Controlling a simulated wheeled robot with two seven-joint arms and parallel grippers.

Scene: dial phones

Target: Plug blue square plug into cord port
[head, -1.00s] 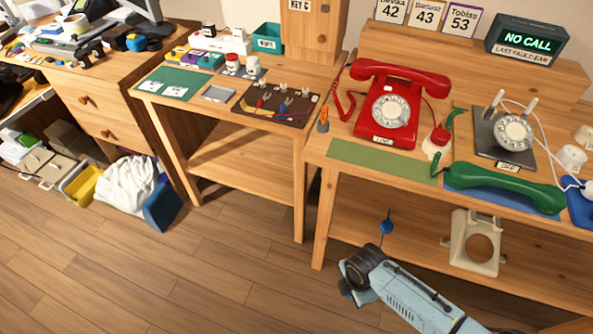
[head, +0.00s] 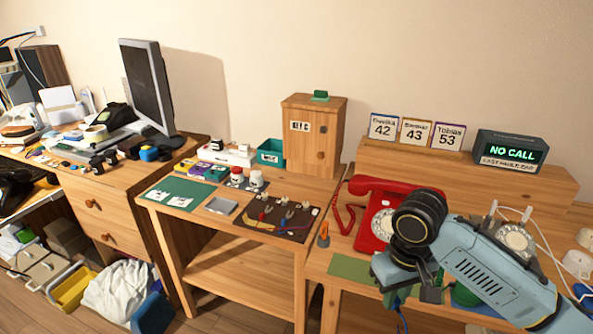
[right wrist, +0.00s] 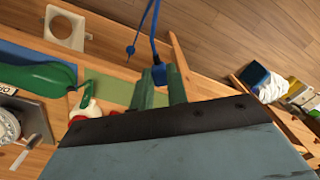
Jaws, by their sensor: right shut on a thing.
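My right gripper (head: 396,295) is over the front of the phone table, partly hidden by my own arm in the head view. In the right wrist view its two green fingers (right wrist: 160,93) are shut on a small blue plug (right wrist: 159,74). A blue cord (right wrist: 152,42) runs up from the plug, and a second small blue end (right wrist: 131,50) hangs beside it. The red phone (head: 372,238) stands just behind my right arm. I cannot make out the cord port, nor the plug's square shape. My left gripper is not in view.
A green handset (right wrist: 50,80) and a green mat (right wrist: 117,91) lie on the phone table. A dark board (head: 258,226) with cords and knobs is on the middle table. A wooden cabinet (head: 312,150) stands behind it. A display (head: 507,150) reads NO CALL.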

